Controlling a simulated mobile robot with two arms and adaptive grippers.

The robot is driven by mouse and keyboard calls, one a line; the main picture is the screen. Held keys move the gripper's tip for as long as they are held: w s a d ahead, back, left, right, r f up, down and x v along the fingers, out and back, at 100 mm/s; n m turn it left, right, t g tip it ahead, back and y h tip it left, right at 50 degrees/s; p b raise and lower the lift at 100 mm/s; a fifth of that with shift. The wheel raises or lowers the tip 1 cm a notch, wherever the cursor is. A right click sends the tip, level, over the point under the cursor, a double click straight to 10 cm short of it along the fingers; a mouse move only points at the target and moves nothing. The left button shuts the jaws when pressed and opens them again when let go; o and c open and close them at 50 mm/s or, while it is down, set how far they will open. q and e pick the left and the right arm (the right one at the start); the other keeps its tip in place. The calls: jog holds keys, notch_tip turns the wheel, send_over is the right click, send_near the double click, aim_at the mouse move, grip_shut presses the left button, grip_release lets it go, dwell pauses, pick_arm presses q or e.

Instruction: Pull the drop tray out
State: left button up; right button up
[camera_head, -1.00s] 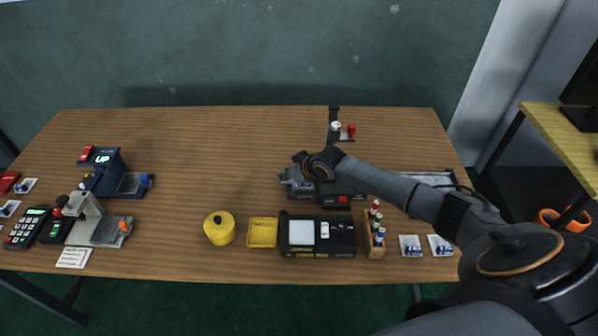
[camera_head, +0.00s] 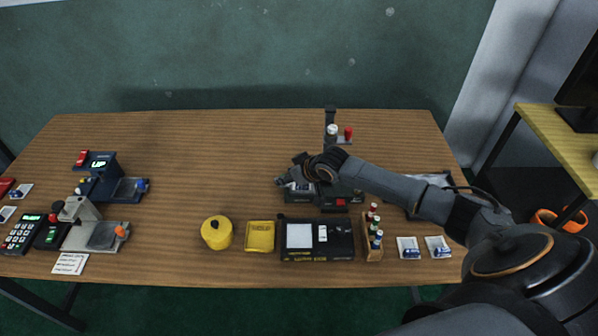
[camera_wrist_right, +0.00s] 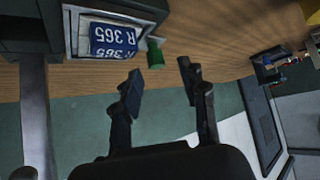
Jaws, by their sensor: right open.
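In the right wrist view, a pale-rimmed drop tray (camera_wrist_right: 72,42) sits in a dark housing (camera_wrist_right: 30,22) at the upper left. It holds blue pieces (camera_wrist_right: 113,38) marked "R 365". A green tab (camera_wrist_right: 155,53) sticks out beside the tray. My right gripper (camera_wrist_right: 160,74) is open. Its two fingers are apart, with the green tab just beyond the gap and nothing held. In the head view, my right gripper (camera_head: 287,182) is over the dark machine (camera_head: 335,197) right of the table's middle, and the wrist hides part of that machine. My left gripper is not in view.
In front of the machine are a black box with a white panel (camera_head: 299,236), a yellow tray (camera_head: 260,249), a yellow pot (camera_head: 216,232) and a bottle rack (camera_head: 374,246). A small stand (camera_head: 331,120) is behind it. The table's middle left is clear.

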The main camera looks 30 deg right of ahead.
jog(key=v, duration=0.9)
jog(key=shift+a+r, duration=0.1)
jog(key=shift+a, duration=0.05)
